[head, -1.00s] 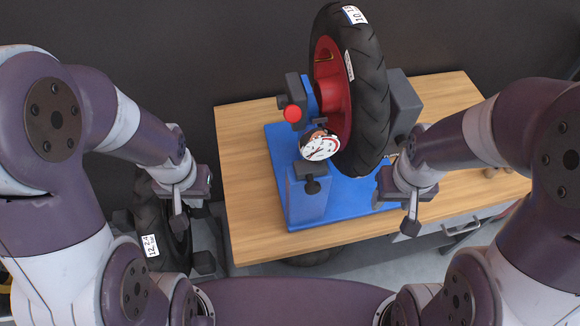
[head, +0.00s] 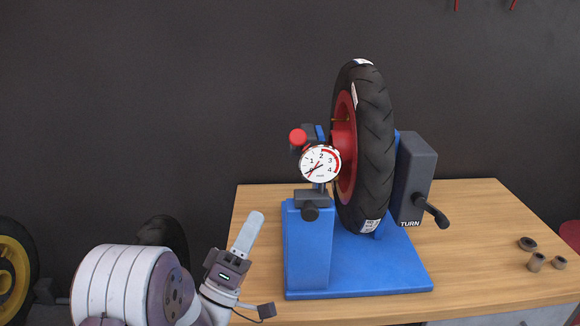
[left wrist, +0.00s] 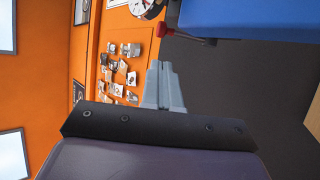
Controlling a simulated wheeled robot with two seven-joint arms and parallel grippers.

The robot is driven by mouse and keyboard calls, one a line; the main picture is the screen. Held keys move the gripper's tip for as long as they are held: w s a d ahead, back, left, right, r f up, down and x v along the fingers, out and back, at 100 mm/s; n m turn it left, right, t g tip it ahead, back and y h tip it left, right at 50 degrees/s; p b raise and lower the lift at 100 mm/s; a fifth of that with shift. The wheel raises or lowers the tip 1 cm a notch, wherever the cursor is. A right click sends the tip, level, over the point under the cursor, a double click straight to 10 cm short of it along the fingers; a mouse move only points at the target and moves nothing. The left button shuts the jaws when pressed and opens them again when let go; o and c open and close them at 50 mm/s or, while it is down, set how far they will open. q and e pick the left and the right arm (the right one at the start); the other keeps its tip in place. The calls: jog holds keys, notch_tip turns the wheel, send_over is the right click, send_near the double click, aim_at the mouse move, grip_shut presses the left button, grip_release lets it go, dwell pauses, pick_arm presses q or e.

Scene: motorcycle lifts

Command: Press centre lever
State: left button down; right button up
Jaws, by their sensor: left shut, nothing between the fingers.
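A blue stand (head: 308,243) on the wooden bench holds an upright wheel with a black tyre (head: 377,150) and red rim. A red ball knob (head: 298,136) shows at the stand's upper left, just behind a round white dial gauge (head: 320,164). In the left wrist view the red knob (left wrist: 162,30) sits on a thin dark lever ahead of my fingertips. My left gripper (head: 253,222) is shut and empty, left of the stand and lower than the knob, apart from it. It also shows in the left wrist view (left wrist: 160,68). My right gripper is out of view.
A black crank handle (head: 432,212) marked TURN sticks out of a dark box on the stand's right. Several small dark metal rings and bushings (head: 536,261) lie at the bench's right. The bench (head: 480,215) is otherwise mostly clear. A yellow wheel (head: 12,270) stands at far left.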

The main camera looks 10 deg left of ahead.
pick_arm(q)
jog(key=shift+r, duration=0.1)
jog(key=p, duration=0.4)
send_near(293, 144)
jog(key=x, duration=0.7)
jog(key=w+a+r+n+g+y+p, duration=0.2)
jog(key=w+r+n+g+y+p, duration=0.3)
jog(key=p, duration=2.2)
jog(key=shift+w+a+r+n+g+y, duration=0.4)
jog(key=shift+w+r+n+g, duration=1)
jog(key=shift+w+r+g, duration=0.55)
jog(key=shift+d+r, duration=0.1)
jog(key=shift+r, duration=0.05)
